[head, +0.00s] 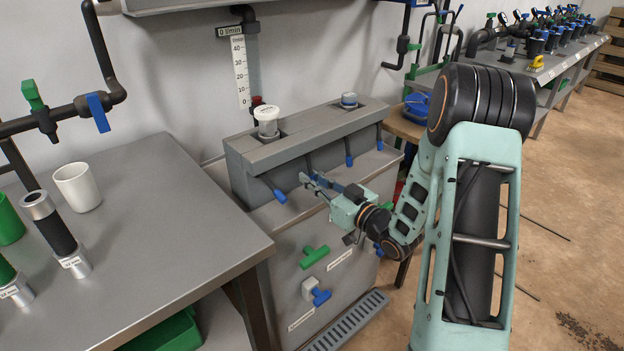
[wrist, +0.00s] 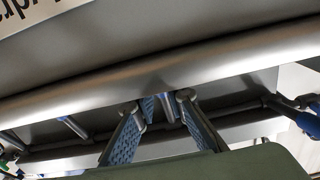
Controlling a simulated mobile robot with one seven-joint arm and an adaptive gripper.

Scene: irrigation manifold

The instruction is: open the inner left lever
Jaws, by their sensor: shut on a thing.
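The grey manifold block (head: 300,150) has a row of blue-tipped levers on its front face. The inner left lever (head: 309,164) is the second from the left; its rod comes down from the block and its lower end is hidden by my fingers. My gripper (head: 314,182) reaches in from the right and is shut on this lever. In the wrist view, the fingers of my gripper (wrist: 162,112) stand on either side of a blue part of the lever (wrist: 166,106), mostly hidden between them.
The outer left lever (head: 274,190) hangs close to the left of my gripper. Two more blue levers (head: 348,160) (head: 380,144) are to the right. A green handle (head: 314,257) and a blue handle (head: 320,297) stick out below. A metal table (head: 170,235) stands at left.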

